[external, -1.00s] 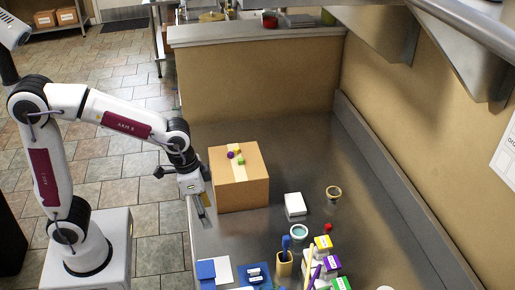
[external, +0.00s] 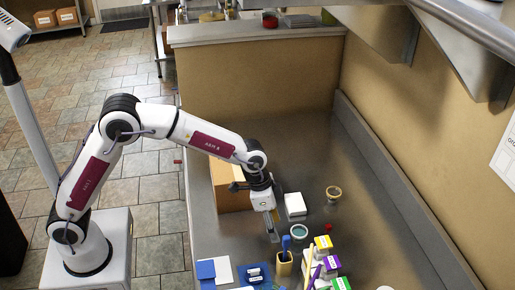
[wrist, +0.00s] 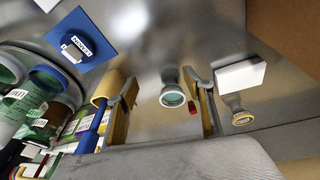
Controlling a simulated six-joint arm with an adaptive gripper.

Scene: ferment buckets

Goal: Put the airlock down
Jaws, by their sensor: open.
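I cannot pick out for sure which thing is the airlock. My gripper (external: 273,236) is open and points down over the steel counter, just left of a white-rimmed teal cup (external: 299,231). In the wrist view the two fingers of my gripper (wrist: 163,78) stand wide apart with nothing held between them. The teal cup (wrist: 172,97) appears beyond, in the gap between the fingers, and does not touch them. A small red piece (wrist: 193,110) lies near it; it also shows in the external view (external: 328,227).
A tan holder (external: 284,264) with a blue tool stands close to my gripper. A white box (external: 295,206) and a yellow-rimmed jar (external: 333,193) are behind. Colored boxes (external: 323,243) crowd the front right. A cardboard box (external: 228,190) is partly hidden by my arm. The counter's far right is clear.

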